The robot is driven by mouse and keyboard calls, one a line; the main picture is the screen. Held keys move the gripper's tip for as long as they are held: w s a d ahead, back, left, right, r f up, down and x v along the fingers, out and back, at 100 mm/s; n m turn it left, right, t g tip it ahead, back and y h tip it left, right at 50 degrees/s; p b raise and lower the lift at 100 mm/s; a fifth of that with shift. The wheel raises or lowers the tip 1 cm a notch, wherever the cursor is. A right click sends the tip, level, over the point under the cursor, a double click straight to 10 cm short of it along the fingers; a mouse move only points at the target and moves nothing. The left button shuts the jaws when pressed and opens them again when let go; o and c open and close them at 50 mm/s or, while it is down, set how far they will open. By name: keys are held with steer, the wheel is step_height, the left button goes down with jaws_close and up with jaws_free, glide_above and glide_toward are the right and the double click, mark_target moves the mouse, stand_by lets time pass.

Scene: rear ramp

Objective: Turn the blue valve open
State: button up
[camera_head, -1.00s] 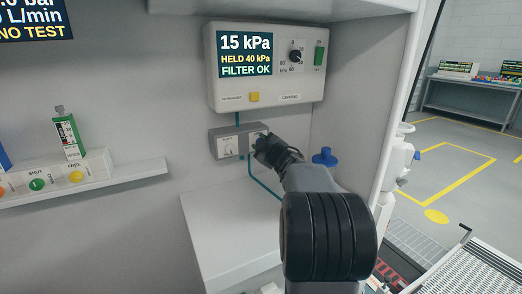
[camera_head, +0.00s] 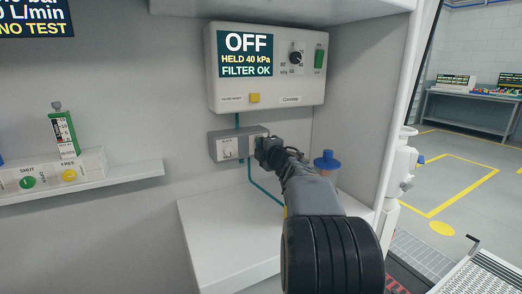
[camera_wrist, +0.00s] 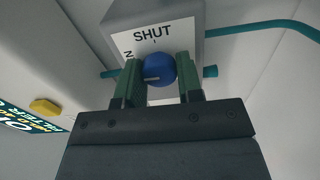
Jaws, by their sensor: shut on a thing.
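The blue valve (camera_wrist: 160,70) is a round blue knob with a pale mark lying roughly level on its lower left. It sits on a pale plate (camera_wrist: 185,42) reading SHUT above it, with a partly hidden "N" to the left. My gripper (camera_wrist: 160,88) has its green-padded fingers on both sides of the knob and is shut on it. In the head view my gripper (camera_head: 262,148) reaches the right end of a grey block (camera_head: 227,147) on the wall and hides the knob there.
A white unit (camera_head: 268,95) above the block reads OFF, HELD 40 kPa, FILTER OK. Teal tubing (camera_head: 263,192) runs down from the block. A jar with a blue lid (camera_head: 325,160) stands right of my arm. A shelf (camera_head: 100,182) with a green gauge (camera_head: 64,133) is at left.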

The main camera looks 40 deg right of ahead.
stand_by(0.3)
steer(key=o, duration=0.9)
steer(key=s, duration=0.4)
steer(key=s+a, duration=0.1)
steer(key=s, duration=0.4)
steer(key=s+a+p, duration=0.1)
steer(key=s, duration=0.3)
steer(key=shift+s, duration=0.35)
